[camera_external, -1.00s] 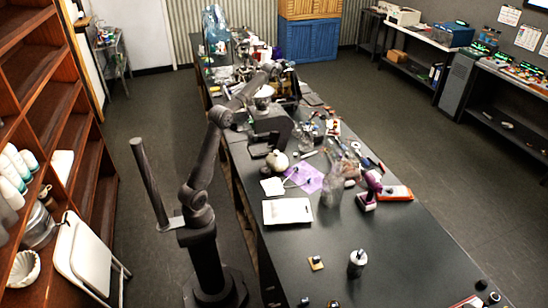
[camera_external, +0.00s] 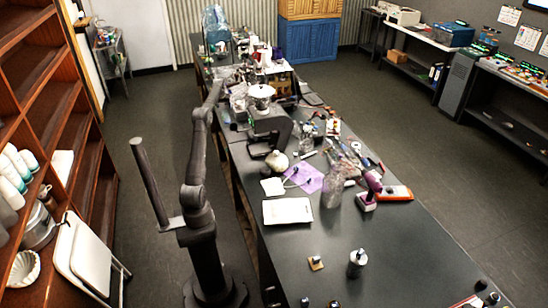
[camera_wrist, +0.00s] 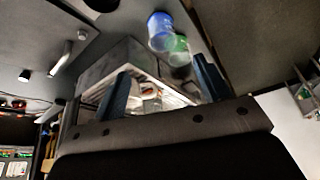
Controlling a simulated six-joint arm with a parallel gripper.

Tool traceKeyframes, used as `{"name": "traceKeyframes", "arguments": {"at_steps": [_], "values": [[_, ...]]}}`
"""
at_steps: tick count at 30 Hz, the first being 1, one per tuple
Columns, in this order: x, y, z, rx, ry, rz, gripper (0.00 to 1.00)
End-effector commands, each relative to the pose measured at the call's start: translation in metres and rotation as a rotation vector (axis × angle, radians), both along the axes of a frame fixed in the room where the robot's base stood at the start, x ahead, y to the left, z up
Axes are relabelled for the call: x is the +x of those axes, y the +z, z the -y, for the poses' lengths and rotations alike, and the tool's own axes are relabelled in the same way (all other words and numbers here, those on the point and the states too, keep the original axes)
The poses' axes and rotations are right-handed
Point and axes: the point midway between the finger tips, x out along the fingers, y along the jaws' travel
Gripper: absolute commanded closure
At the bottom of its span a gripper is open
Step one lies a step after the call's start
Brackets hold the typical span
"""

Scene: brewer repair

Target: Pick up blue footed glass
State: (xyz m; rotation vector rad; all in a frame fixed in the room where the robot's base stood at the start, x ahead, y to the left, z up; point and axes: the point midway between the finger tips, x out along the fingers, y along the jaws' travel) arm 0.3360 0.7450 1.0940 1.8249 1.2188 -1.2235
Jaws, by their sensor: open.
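In the wrist view, a blue cup-shaped glass (camera_wrist: 160,30) stands beyond my fingers, near the top middle. I cannot tell whether it has a foot. A clear green glass (camera_wrist: 178,50) is close beside it and partly overlaps it. My gripper (camera_wrist: 163,88) is open, its two dark blue fingers wide apart with nothing held between them. The glasses are past the fingertips, nearer the right finger. In the external view my arm reaches to the far part of the bench, and its end is small and hard to make out among the clutter.
A grey-white box or rack (camera_wrist: 108,68) with small items inside shows between and behind my fingers. The long dark bench (camera_external: 330,270) is crowded at its far end. A grey machine (camera_external: 270,122) stands right of my arm.

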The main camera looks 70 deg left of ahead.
Motion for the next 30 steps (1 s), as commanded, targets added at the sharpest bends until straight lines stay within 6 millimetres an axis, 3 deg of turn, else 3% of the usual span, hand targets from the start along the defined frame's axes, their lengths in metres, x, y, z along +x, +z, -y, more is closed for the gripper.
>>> {"name": "traceKeyframes", "arguments": {"at_steps": [3,9,30], "values": [[0.004,-0.027,-0.01,-0.002,0.0,-0.001,0.31],[0.01,-0.063,-0.024,0.001,0.0,0.0,0.31],[0.018,-0.122,-0.054,0.003,0.001,0.001,0.31]]}}
